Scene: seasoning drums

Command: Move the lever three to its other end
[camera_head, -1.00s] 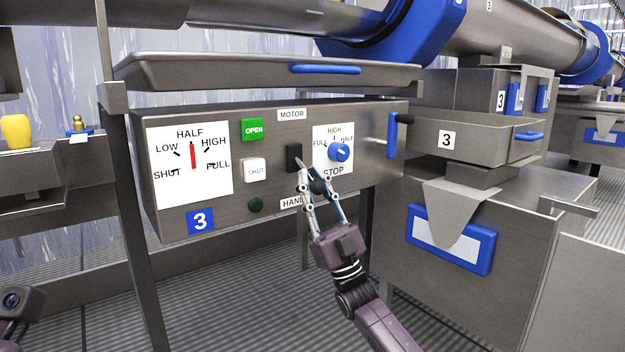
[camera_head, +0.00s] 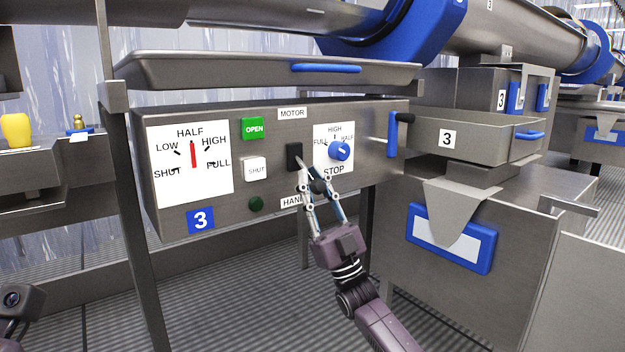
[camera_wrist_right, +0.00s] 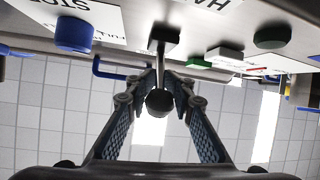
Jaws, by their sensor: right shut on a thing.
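The lever (camera_wrist_right: 161,66) is a thin metal rod with a dark ball knob (camera_wrist_right: 157,103), standing out from a black block on the panel. In the head view its black base plate (camera_head: 294,157) sits between the white SHUT button and the blue knob. My right gripper (camera_wrist_right: 160,88) is shut on the lever, with its two fingers on either side of the rod and ball. In the head view the right gripper (camera_head: 318,178) partly covers the lever, and the ball shows dark between the fingers.
The panel (camera_head: 228,215) is labelled 3 and has a dial (camera_head: 192,155) with its red pointer at HALF. A green OPEN button (camera_head: 252,129), a white SHUT button (camera_head: 255,170) and a blue knob (camera_head: 339,152) are near the lever. A tray (camera_head: 220,72) overhangs the panel.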

